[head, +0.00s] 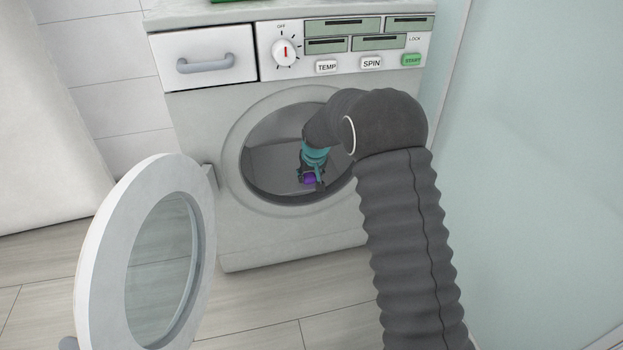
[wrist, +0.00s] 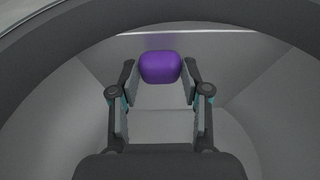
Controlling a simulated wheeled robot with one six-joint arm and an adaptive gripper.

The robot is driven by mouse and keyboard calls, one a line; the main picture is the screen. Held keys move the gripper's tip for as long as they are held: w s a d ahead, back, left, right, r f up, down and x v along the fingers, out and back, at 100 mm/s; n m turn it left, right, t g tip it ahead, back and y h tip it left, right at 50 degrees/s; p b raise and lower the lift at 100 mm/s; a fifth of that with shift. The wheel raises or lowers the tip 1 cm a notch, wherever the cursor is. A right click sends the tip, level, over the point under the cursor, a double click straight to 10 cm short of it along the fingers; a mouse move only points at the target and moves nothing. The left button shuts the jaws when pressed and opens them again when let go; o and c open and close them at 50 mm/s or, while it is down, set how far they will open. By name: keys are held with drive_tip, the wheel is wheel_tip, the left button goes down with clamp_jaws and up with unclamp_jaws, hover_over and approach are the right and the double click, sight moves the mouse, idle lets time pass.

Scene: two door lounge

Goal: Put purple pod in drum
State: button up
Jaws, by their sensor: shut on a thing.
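The purple pod (wrist: 160,67) is held between the fingertips of my gripper (wrist: 160,82), which is shut on it. In the head view the pod (head: 310,180) shows as a small purple patch under my gripper (head: 311,175), within the washer's round opening. The drum (head: 272,165) is the grey hollow behind that opening. In the wrist view the drum's grey walls (wrist: 60,110) surround the gripper and pod. Whether the pod touches the drum's surface I cannot tell. My arm hides the right part of the opening.
The washer's round door (head: 95,255) stands open at the left. The detergent drawer (head: 205,63) is shut, beside the dial (head: 285,52) and buttons. A pale glass panel (head: 540,170) stands close on the right. Floor (head: 270,325) shows clear in front of the washer.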

drive_tip(key=shift+f, duration=0.45)
drive_tip(key=shift+f, duration=0.15)
drive_tip(key=o, duration=0.9)
drive_tip(key=shift+o, duration=0.2)
